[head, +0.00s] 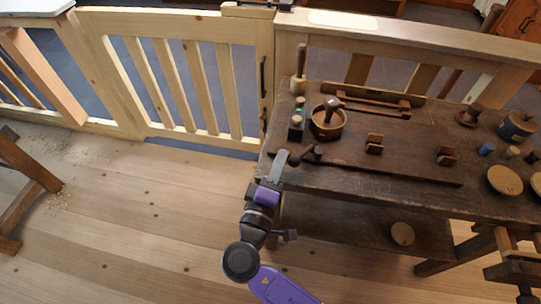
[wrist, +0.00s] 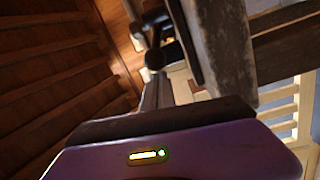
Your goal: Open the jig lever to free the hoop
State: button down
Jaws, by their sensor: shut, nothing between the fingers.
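A round wooden hoop (head: 316,127) sits on the left part of the workbench, with a dark piece with a rounded head (head: 333,104) across its far rim. A dark lever-like piece with knobbed ends (head: 312,151) is at the bench's near left edge; I cannot tell which of these is the jig lever. My gripper (head: 282,155) is at that edge, just left of the knobbed piece. It is shut and empty; whether it touches the piece is unclear. In the wrist view, my gripper (wrist: 152,90) points toward a dark round knob (wrist: 172,54), partly hidden by a dark beam.
A wooden gate (head: 185,85) stands behind left. The plank floor (head: 140,215) is open at left.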

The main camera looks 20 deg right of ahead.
jog(key=shift+s+d, duration=0.1)
jog(key=shift+s, duration=0.1)
jog(key=shift+s, duration=0.1)
